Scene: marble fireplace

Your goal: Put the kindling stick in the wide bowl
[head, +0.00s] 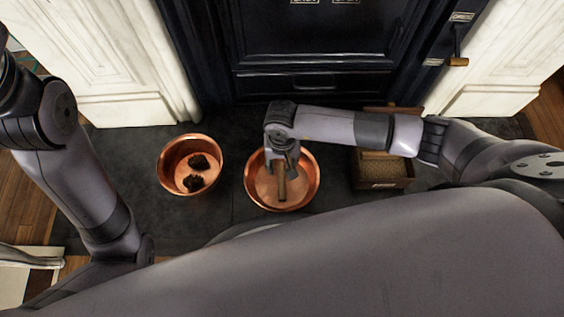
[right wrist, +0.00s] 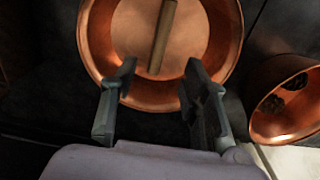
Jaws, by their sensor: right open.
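The kindling stick (head: 282,183) is a short brown piece of wood. It lies inside the wide bowl (head: 310,190), a copper bowl on the dark hearth in the middle of the head view. In the right wrist view the stick (right wrist: 163,38) lies on the floor of the bowl (right wrist: 228,22). My right gripper (head: 283,167) is over the bowl. In the right wrist view its fingers (right wrist: 156,85) are apart, with nothing between them, and the stick is beyond their tips. My left arm is at the left of the head view; its gripper is not visible.
A second, deeper copper bowl (head: 164,170) with dark lumps (head: 197,172) stands to the left. A wooden box (head: 384,176) stands right of the wide bowl, partly under my right arm. The black fireplace front (head: 310,45) rises behind. Bare hearth (head: 232,190) lies between the bowls.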

